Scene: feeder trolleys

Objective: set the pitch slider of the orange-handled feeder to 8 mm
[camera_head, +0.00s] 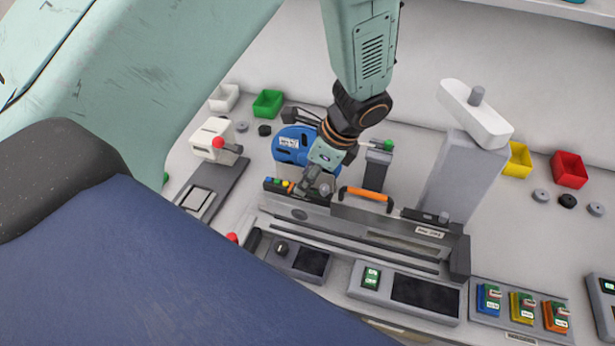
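The orange-handled feeder (345,216) is a long grey unit lying across the middle of the bench, with its orange handle (366,194) on top. My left gripper (318,188) is over the left end of this feeder, just left of the handle, pointing down. Its fingers are small and dark here, so I cannot tell whether they are open or touch the feeder. I cannot make out the pitch slider or its scale; the gripper covers part of that end. My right gripper is not in view.
A blue reel (291,146) stands behind the gripper. Small coloured buttons (279,184) lie just left of it. A grey post with a white top (470,118) rises at right. Control boxes with dark screens (425,294) line the front. Coloured bins (568,169) stand at the back.

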